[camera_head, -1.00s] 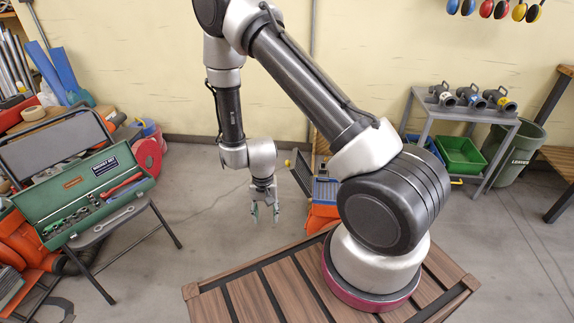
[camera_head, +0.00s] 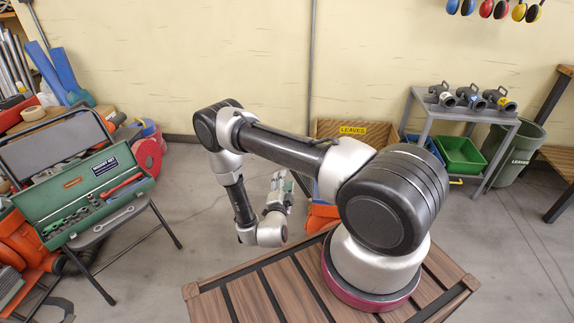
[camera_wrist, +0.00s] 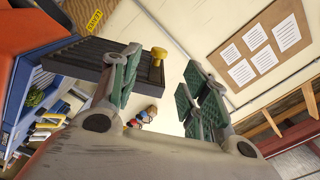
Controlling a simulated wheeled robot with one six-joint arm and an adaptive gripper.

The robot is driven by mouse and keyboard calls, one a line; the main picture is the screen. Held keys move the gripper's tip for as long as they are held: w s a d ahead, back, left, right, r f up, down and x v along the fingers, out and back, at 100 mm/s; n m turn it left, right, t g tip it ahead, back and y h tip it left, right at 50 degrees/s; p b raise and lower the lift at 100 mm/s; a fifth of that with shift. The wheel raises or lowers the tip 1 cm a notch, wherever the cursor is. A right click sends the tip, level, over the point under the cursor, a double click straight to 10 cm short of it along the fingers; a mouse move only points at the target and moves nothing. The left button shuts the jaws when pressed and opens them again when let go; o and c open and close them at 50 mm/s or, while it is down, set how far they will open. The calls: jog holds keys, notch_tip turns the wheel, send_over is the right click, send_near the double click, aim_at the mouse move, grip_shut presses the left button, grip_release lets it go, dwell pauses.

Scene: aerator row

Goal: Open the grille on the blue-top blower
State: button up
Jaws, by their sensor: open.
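An orange machine (camera_head: 317,217) stands on the floor behind my slatted base, largely hidden by my arm in the head view. In the wrist view its orange body (camera_wrist: 40,25) fills the upper left. A dark slatted grille (camera_wrist: 88,58) with a yellow knob (camera_wrist: 158,53) lies beyond my left finger.
A wooden crate labelled LEAVES (camera_head: 350,130) stands against the wall behind. A grey cart (camera_head: 465,112) with several dark devices is at right. A chair holding a green toolbox (camera_head: 85,190) is at left. Open floor lies between chair and my base.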

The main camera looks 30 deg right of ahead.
jog(key=x, duration=1.1)
jog(key=shift+w+d, duration=0.1)
grip_shut()
